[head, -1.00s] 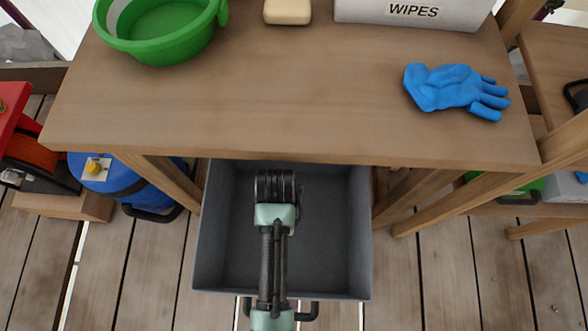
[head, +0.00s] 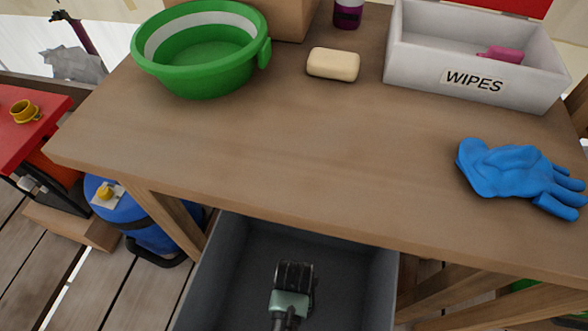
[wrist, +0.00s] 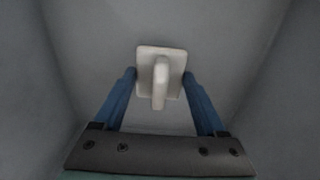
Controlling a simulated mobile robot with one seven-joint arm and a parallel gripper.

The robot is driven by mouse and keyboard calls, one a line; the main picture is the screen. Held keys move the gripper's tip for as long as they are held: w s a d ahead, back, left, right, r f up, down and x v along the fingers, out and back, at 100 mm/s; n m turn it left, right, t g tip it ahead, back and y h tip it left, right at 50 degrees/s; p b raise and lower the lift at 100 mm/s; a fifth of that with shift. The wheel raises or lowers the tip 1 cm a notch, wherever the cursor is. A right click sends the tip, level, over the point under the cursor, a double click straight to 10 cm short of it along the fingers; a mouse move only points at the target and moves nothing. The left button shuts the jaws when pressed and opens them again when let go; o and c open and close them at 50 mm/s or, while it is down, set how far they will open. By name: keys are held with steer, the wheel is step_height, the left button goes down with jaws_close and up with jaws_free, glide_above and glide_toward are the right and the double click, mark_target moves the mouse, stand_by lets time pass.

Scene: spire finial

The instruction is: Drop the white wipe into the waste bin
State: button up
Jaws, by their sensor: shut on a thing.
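The white wipe (wrist: 160,60) shows in the wrist view as a pale square with a raised ridge. My gripper (wrist: 160,77) is shut on it, with one blue finger on each side. The grey walls and floor of the waste bin surround the wipe and fingers in the wrist view. In the head view, the dark grey waste bin (head: 229,265) stands on the deck at the table's near edge, partly cut off below. My wrist reaches into the bin there and hides the fingers and wipe. The gap between wipe and bin floor is hard to judge.
The wooden table (head: 250,160) overhangs the bin's far side. On it are a green basin (head: 205,60), a soap bar (head: 333,64), a WIPES box (head: 475,75) with a pink item inside, and a blue glove (head: 520,175). A blue canister (head: 140,220) stands left of the bin.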

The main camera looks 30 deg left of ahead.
steer(key=shift+f, duration=1.1)
steer(key=shift+b, duration=0.3)
steer(key=shift+f, duration=0.6)
steer(key=o, duration=1.1)
steer(key=shift+o, duration=0.2)
step_height(320, 180, up, 13)
steer(key=p, duration=0.5)
steer(key=shift+r+p, duration=0.15)
steer(key=shift+p, duration=0.15)
